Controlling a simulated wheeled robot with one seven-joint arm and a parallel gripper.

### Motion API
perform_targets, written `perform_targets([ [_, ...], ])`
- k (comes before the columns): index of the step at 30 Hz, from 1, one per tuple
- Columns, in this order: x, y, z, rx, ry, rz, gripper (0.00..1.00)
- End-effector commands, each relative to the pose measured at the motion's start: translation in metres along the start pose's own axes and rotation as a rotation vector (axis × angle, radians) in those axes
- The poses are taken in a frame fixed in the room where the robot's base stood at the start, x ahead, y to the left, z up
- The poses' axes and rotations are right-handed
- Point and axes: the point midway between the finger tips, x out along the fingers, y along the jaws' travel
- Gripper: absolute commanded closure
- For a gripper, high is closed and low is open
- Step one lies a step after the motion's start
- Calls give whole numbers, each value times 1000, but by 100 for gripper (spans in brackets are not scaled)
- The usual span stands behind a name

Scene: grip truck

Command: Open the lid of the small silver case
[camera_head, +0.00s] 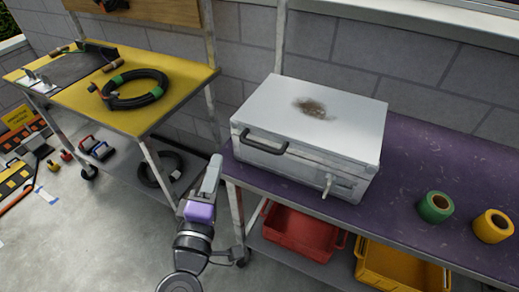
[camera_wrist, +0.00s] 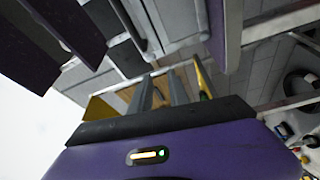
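The small silver case (camera_head: 300,115) sits on the purple-topped table with its lid down. The lid has a brown stain on top. A dark handle (camera_head: 264,144) is on its front, and a silver latch (camera_head: 328,184) hangs on the front near the right corner. The grey case front (camera_wrist: 178,20) and dark handle (camera_wrist: 128,24) also show in the wrist view, tilted. My gripper (camera_head: 213,172) is left of the case, in front of the table's left end, apart from the case. In the wrist view its two grey fingers (camera_wrist: 161,92) stand slightly apart with nothing between them.
The purple table (camera_head: 425,160) holds a green tape roll (camera_head: 436,207) and a yellow one (camera_head: 492,226) at right. Red (camera_head: 300,232) and yellow (camera_head: 400,268) bins are on its lower shelf. A yellow cart (camera_head: 190,75) with coiled cable stands at left. A block wall is behind.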

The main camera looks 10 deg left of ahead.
Motion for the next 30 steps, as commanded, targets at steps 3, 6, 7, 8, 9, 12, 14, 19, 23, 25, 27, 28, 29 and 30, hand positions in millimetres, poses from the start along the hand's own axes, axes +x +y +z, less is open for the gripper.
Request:
perform_targets([
  [3,3,13,24,-116,-146,80,78],
  [6,-3,17,45,-179,-238,118,78],
  [7,-5,19,50,-188,-259,126,78],
  [8,-6,21,54,-194,-275,132,78],
  [9,-7,23,58,-199,-292,135,78],
  [12,-3,24,63,-203,-309,131,78],
  [14,2,25,64,-204,-309,131,78],
  [19,27,29,72,-204,-308,130,78],
  [23,45,32,77,-202,-307,129,78],
  [25,53,33,80,-203,-306,129,78],
  [27,59,34,81,-202,-306,129,78],
  [28,61,34,82,-202,-306,129,78],
  [29,63,34,82,-202,-306,129,78],
  [30,64,34,83,-202,-305,129,78],
])
